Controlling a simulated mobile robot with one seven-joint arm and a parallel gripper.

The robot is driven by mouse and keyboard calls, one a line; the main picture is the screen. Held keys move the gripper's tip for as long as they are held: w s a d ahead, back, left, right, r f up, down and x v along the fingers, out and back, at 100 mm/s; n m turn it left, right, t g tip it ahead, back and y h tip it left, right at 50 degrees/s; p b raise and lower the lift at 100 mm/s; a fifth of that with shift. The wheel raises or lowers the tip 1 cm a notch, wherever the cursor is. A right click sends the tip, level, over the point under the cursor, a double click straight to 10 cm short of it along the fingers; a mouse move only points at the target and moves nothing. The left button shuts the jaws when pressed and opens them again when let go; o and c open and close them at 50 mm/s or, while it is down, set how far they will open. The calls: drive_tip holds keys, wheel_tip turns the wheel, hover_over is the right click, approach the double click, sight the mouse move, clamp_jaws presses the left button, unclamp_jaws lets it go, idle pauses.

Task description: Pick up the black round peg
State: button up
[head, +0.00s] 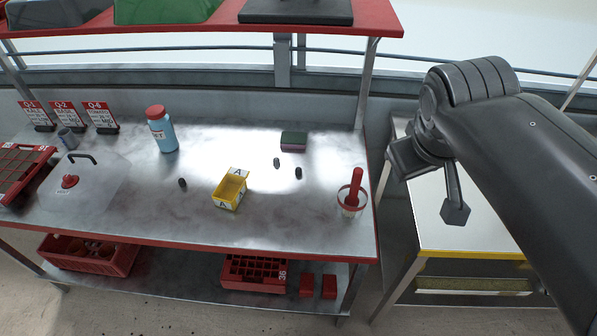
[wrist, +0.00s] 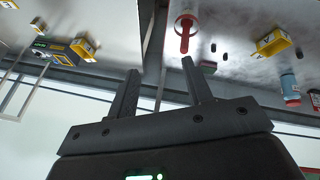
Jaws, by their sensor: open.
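Two dark pieces also show in the wrist view, one (wrist: 213,47) beside the red-handled pot and one (wrist: 225,56) nearby. My gripper (wrist: 160,65) is open and empty, its fingers well apart. In the head view it hangs right of the bench, above the side table and away from the pieces.
A yellow box (head: 230,190) marked A, a green-purple sponge (head: 293,142), a pot with a red handle (head: 351,198) and a blue bottle (head: 162,134) stand on the bench. A red shelf (head: 380,22) overhangs the back. The front middle is clear.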

drive_tip(key=w+a+n+t+h, duration=0.2)
drive_tip(key=w+a+n+h, duration=0.35)
drive_tip(key=w+n, duration=0.85)
drive_tip(key=w+a+f+n+t+y, duration=0.1)
drive_tip(key=w+a+n+t, duration=0.25)
drive_tip(key=a+n, duration=0.5)
drive_tip(key=w+a+n+t+y, duration=0.15)
drive_tip(key=w+a+n, duration=0.4)
drive_tip(key=a, duration=0.65)
approach(297, 172)
drive_tip(key=w, duration=0.1)
drive_tip(key=w+d+f, duration=0.1)
drive_tip(key=w, duration=0.1)
drive_tip(key=shift+d+f+t, duration=0.3)
drive_tip(key=shift+f, duration=0.1)
drive_tip(key=x, duration=0.5)
drive_tip(key=shift+w+a+f, duration=0.1)
drive_tip(key=shift+a+f, duration=0.1)
